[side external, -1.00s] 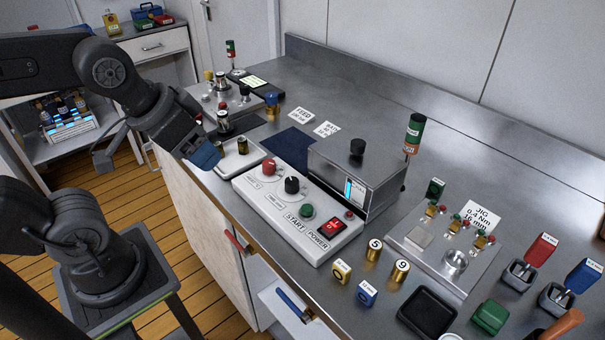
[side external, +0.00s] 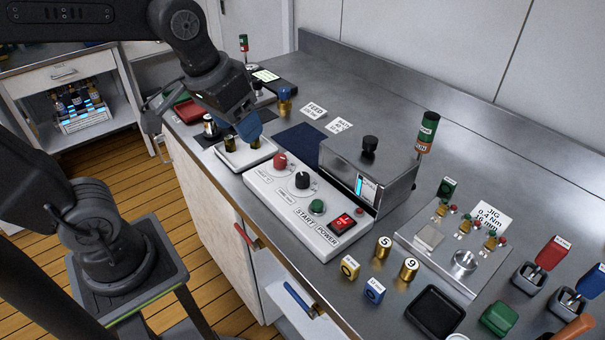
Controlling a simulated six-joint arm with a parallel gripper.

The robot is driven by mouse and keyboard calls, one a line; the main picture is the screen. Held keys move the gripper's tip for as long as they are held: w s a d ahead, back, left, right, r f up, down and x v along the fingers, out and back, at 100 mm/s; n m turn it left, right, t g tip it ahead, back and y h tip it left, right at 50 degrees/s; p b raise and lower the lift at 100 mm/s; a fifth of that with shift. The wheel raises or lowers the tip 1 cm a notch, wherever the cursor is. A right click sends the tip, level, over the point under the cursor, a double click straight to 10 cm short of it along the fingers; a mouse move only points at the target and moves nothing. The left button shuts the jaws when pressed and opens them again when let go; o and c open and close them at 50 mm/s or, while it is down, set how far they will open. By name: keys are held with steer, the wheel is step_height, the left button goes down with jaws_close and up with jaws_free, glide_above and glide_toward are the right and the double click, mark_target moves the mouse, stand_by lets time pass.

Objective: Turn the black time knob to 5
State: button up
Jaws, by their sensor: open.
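The black time knob (side external: 302,180) stands on the sloped white control panel (side external: 265,197), to the right of a red knob (side external: 280,161). Its pointer setting is too small to read. A green START button (side external: 316,207) and a red POWER switch (side external: 343,223) sit further right on the same panel. My gripper (side external: 247,127) has blue fingertips and is open. It is above and to the left of the panel, over the white tray, apart from the black knob. Part of the gripper is hidden by my own wrist.
A white tray (side external: 232,159) with small dark jars stands left of the panel. A metal box (side external: 340,166) with a black knob on top stands close behind it. A jig plate (side external: 410,236), gold cylinders (side external: 384,247) and a black tray (side external: 452,305) lie to the right.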

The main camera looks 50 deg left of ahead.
mark_target(303, 176)
steer(key=w+d+f+n+g, duration=0.1)
steer(key=w+f+n+g, duration=0.25)
steer(key=w, duration=0.85)
step_height(303, 176, down, 14)
steer(key=shift+w+d, duration=0.1)
steer(key=shift+d, duration=0.05)
steer(key=shift+m, duration=0.25)
steer(key=c, duration=0.9)
